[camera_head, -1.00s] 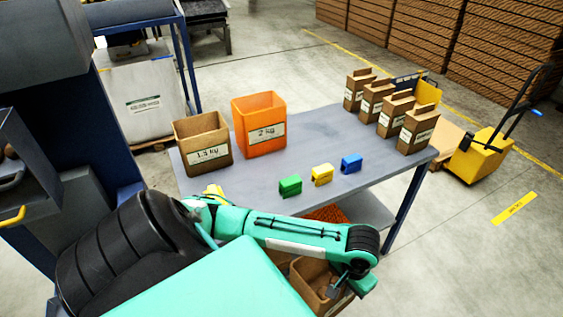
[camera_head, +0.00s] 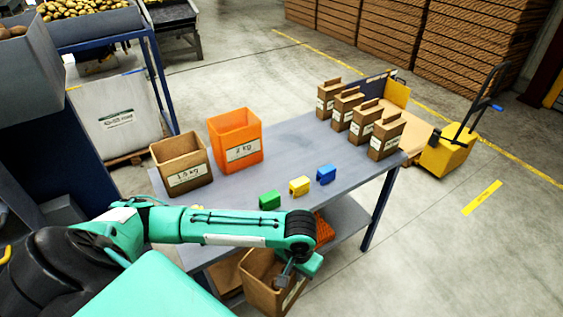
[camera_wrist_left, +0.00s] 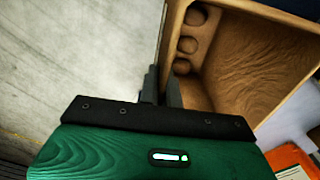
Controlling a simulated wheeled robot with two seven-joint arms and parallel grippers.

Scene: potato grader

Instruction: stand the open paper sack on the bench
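The open brown paper sack (camera_head: 262,292) is upright and low in front of the bench (camera_head: 335,190), its top below the bench top. In the left wrist view the sack (camera_wrist_left: 255,60) shows its open mouth, empty inside, with round holes in one wall. My left gripper (camera_head: 284,278) reaches down to the sack's rim. In the left wrist view its fingers (camera_wrist_left: 162,88) are close together, one on each side of the sack's wall, and look shut on it. The sack's base is cut off by the picture's edge. My right gripper is out of view.
On the bench top stand a 1.5 kg sack (camera_head: 182,165), an orange 2 kg bin (camera_head: 237,142), green (camera_head: 269,200), yellow (camera_head: 299,186) and blue (camera_head: 326,174) blocks, and several labelled sacks (camera_head: 386,138) at the right. A yellow cart (camera_head: 447,152) stands beyond.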

